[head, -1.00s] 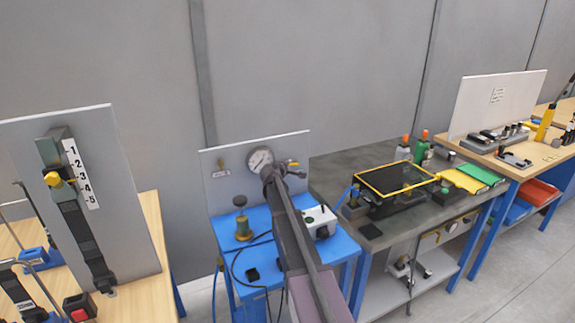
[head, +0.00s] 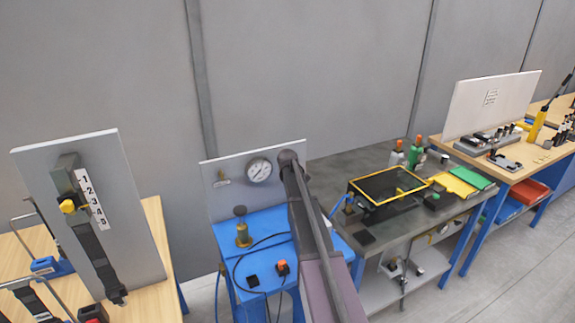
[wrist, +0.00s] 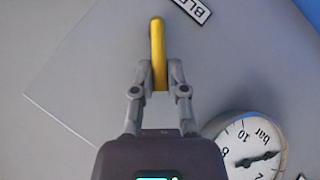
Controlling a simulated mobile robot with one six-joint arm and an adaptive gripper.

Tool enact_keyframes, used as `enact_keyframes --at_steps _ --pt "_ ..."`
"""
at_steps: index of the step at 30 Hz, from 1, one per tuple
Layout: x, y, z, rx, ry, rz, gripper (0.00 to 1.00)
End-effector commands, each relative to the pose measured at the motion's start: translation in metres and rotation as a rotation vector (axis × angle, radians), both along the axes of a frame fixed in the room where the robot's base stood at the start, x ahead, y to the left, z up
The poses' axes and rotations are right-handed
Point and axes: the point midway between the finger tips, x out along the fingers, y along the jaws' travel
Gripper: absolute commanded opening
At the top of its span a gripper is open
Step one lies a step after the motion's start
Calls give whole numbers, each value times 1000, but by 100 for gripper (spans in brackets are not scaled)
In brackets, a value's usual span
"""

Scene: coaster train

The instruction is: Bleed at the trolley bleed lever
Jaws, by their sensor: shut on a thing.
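The yellow bleed lever (wrist: 157,35) stands between my two fingers in the wrist view. My gripper (wrist: 158,82) is shut on its lower part, and its rounded tip sticks out past the fingers. A label starting "BLE" (wrist: 193,9) is partly in view beside the tip. In the head view my arm hides the lever and the fingers. The trolley's grey panel (head: 230,207) stands upright there, with a round pressure gauge (head: 258,171) left of my arm. The gauge (wrist: 248,150) also shows in the wrist view, cut off at the lower right.
The blue trolley top (head: 225,236) holds a brass fitting (head: 243,232), an orange-and-black part (head: 283,268) and dark cables. A strap panel (head: 133,185) stands at the left. A dark bench (head: 335,170) with a yellow-edged tray (head: 388,184) stands at the right.

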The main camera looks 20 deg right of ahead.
Motion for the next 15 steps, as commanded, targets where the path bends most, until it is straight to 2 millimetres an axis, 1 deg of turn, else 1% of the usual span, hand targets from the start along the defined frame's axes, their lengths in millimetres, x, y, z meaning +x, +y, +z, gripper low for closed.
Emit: enact_keyframes --at_steps 1,15 --pt "0 -4 4 34 3 -4 0" --pt "1 -20 10 388 16 -1 0"
